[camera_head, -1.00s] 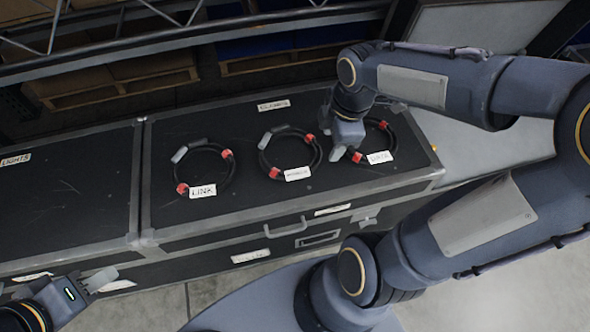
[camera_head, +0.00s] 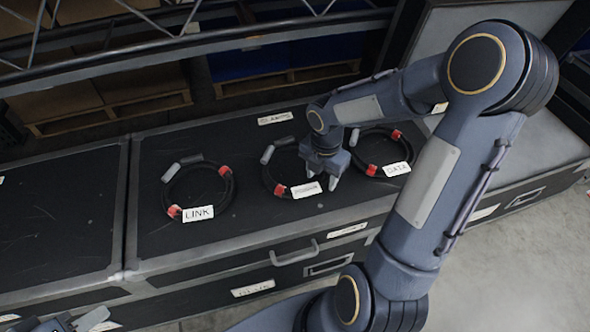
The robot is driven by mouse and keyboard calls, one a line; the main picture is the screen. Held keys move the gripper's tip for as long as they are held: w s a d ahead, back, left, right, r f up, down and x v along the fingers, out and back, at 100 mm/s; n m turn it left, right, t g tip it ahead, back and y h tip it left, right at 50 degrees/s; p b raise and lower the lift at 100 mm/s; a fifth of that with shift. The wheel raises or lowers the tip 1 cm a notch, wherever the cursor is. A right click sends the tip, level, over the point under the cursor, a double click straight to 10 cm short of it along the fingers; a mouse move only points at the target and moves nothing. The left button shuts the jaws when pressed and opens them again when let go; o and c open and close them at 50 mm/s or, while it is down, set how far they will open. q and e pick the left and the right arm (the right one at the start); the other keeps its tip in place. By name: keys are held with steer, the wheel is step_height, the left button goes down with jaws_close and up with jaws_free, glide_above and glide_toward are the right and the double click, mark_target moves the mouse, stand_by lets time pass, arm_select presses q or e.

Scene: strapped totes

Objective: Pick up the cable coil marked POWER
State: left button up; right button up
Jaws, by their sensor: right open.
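Three black cable coils with red bands lie on the black case lid (camera_head: 250,222). The left coil (camera_head: 232,188) is labelled LINK and the right coil (camera_head: 360,140) DATA. The middle coil (camera_head: 267,178) has a white label (camera_head: 307,190) too blurred to read surely. My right gripper (camera_head: 321,180) is open, pointing down over the right side of the middle coil and hiding part of it. I cannot tell whether it touches the coil. My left gripper (camera_head: 88,320) is cut off at the bottom left, away from the coils, and its jaws are unclear.
A second black case top (camera_head: 60,215) adjoins on the left. Metal truss (camera_head: 185,45) and pallets (camera_head: 110,115) stand behind the cases. A drawer handle (camera_head: 295,254) is on the front face. My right arm covers the right side.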

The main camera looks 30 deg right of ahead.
steer(key=shift+f, duration=0.2)
steer(key=shift+c, duration=0.2)
jaws_close()
